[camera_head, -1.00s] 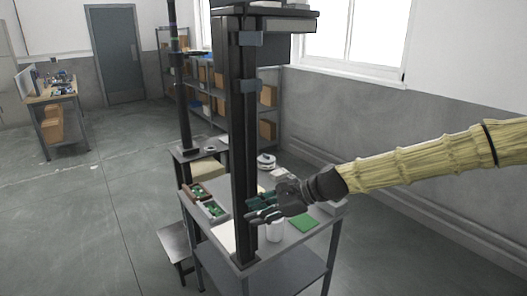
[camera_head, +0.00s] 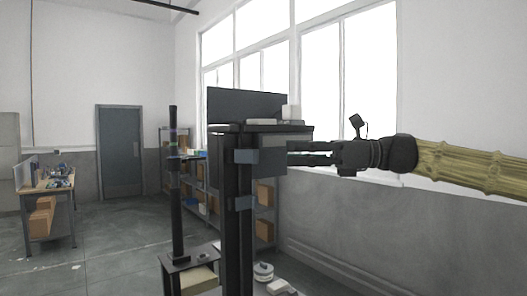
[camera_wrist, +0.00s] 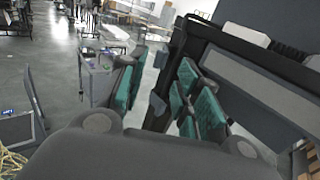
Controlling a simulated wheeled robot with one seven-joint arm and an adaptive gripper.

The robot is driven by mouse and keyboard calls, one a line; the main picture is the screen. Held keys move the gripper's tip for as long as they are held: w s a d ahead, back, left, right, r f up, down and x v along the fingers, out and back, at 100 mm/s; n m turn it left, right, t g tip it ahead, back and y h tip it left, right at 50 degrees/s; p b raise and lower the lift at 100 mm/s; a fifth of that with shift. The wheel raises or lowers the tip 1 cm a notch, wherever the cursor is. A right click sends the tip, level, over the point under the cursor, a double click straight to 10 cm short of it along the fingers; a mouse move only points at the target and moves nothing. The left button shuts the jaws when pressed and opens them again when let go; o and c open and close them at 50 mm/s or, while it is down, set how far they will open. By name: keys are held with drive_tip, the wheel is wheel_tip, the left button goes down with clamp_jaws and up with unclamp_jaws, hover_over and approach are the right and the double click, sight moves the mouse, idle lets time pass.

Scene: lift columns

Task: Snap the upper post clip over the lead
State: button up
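The upper post clip (camera_head: 246,156) is a blue-grey block on the dark lift column (camera_head: 231,180), just below the top platform. A similar lower clip (camera_head: 243,203) sits beneath it. My gripper (camera_head: 289,153) comes in from the right at about the upper clip's height, its dark fingers pointing left at the column. In the wrist view my gripper (camera_wrist: 158,88) is open, its teal pads well apart. A small grey block, perhaps a clip, shows between them against the dark post (camera_wrist: 173,65). I cannot tell whether the fingers touch anything. I cannot make out the lead.
The column's top platform (camera_head: 262,128) carries a dark panel (camera_head: 247,104) and a white box (camera_head: 291,112), close above my fingers. A second column (camera_head: 175,190) stands to the left, with shelving (camera_head: 265,215) behind.

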sight(246, 157)
drive_tip(key=a+p, duration=0.2)
drive_tip(key=a, duration=0.6)
drive_tip(key=shift+w, duration=0.3)
